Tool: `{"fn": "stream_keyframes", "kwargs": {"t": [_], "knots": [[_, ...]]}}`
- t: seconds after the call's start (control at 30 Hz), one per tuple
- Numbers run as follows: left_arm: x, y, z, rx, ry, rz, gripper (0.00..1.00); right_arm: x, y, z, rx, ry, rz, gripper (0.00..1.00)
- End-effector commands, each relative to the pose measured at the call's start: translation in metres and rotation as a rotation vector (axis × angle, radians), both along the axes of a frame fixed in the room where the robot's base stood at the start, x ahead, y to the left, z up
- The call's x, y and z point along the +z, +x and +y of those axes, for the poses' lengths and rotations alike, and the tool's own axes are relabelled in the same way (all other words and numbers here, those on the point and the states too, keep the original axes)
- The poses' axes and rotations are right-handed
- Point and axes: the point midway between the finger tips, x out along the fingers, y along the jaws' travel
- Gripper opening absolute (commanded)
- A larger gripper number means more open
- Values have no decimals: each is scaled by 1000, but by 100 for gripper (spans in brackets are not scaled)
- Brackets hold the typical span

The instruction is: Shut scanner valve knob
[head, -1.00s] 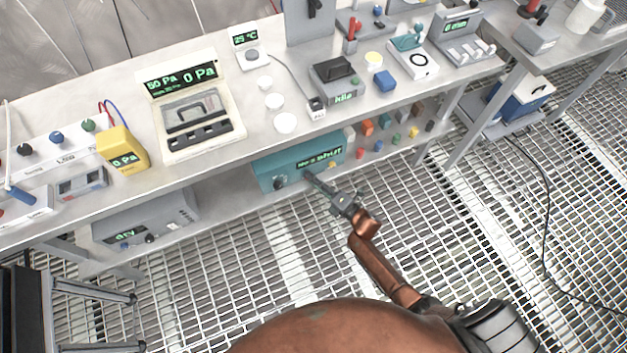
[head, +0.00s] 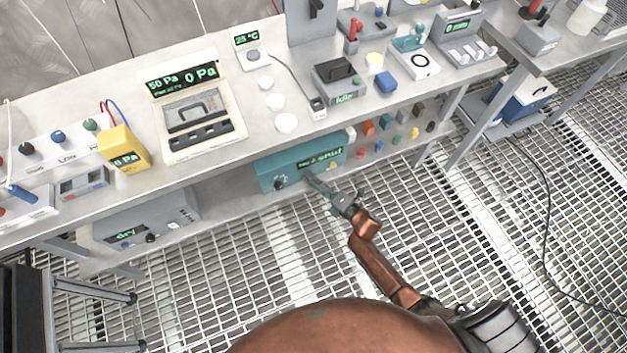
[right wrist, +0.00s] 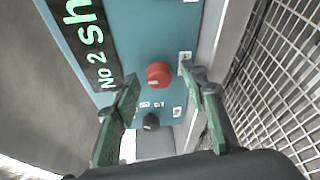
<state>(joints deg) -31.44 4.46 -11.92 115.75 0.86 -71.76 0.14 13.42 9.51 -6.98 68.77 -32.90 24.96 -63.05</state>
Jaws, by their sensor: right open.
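The teal scanner valve box (head: 275,168) stands on the shelf under the bench. Its green display (head: 320,160) reads "NO 2 shut" in the head view; the right wrist view cuts the word off after "sh". A red knob (right wrist: 159,74) on its front shows in the right wrist view, but my gripper hides it in the head view. A black knob (right wrist: 151,121) is on the same face. My right gripper (head: 309,176) is at the box front, open, with a finger (right wrist: 121,115) on each side of the red knob in the picture. Contact cannot be told. My left gripper is out of view.
The bench top (head: 215,55) overhangs the box. A grey box (head: 150,218) with a "dry" display is on the shelf at left. Several coloured knobs (head: 384,122) are on a panel right of the teal box. The grated floor (head: 240,270) in front is open.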

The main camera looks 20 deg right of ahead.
Motion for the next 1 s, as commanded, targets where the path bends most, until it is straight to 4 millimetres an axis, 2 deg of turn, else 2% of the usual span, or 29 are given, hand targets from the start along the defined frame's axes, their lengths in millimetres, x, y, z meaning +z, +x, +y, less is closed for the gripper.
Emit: {"fn": "stream_keyframes", "kwargs": {"t": [0.17,0.5,0.7,1.0], "knots": [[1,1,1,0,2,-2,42,0,-10,-5,-1,0,1,40],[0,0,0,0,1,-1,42,5,-72,-32,0,-2,1,40],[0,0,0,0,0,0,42,8,-100,-44,0,-1,2,40],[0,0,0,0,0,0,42,9,-110,-49,0,0,1,40]]}}
